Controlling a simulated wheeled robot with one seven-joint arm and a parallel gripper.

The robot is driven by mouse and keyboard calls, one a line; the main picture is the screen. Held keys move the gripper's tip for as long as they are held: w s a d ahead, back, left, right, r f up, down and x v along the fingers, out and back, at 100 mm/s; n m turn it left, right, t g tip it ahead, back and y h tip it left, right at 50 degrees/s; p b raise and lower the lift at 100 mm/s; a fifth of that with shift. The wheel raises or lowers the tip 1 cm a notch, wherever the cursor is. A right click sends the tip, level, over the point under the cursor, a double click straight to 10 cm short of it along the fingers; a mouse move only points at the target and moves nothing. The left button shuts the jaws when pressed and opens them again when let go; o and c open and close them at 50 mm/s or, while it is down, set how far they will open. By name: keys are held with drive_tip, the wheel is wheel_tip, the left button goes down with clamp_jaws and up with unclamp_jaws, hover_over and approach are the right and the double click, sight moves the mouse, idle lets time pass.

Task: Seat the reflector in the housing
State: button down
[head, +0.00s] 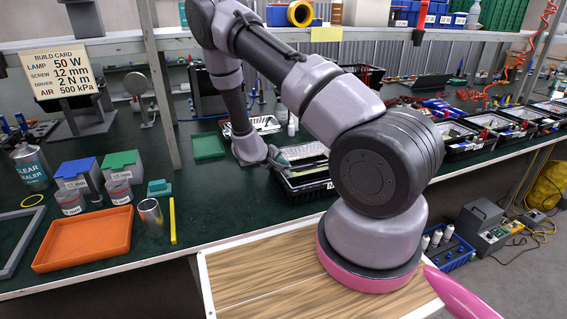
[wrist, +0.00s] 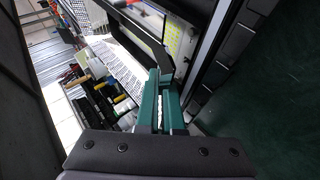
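My gripper (wrist: 160,75) reaches over the black bin (head: 308,190) on the bench. Its two green fingers stand close together with a narrow pale strip between them; I cannot tell whether that strip is held or lies behind. In the head view my gripper (head: 280,165) is small at the bin's left side. Pale flat pieces (head: 303,152) show in and behind the bin; I cannot tell whether one is the reflector. A grey rectangular frame (head: 42,225) lies at the far left. I cannot clearly identify the housing.
An orange tray (head: 84,262), a metal cylinder (head: 150,218), a yellow stick (head: 173,221) and blue-lidded (head: 75,169) and green-lidded (head: 119,160) boxes stand on the left bench. A shelf post (head: 158,80) rises behind them. More black bins (head: 465,150) line the right.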

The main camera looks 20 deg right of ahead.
drive_tip(key=shift+f, duration=0.65)
drive_tip(key=c, duration=1)
unclamp_jaws()
drive_tip(key=shift+a+f, duration=0.1)
drive_tip(key=shift+s, duration=0.1)
drive_tip(key=v, duration=1)
drive_tip(key=shift+a+r, duration=0.2)
drive_tip(key=shift+r, duration=0.2)
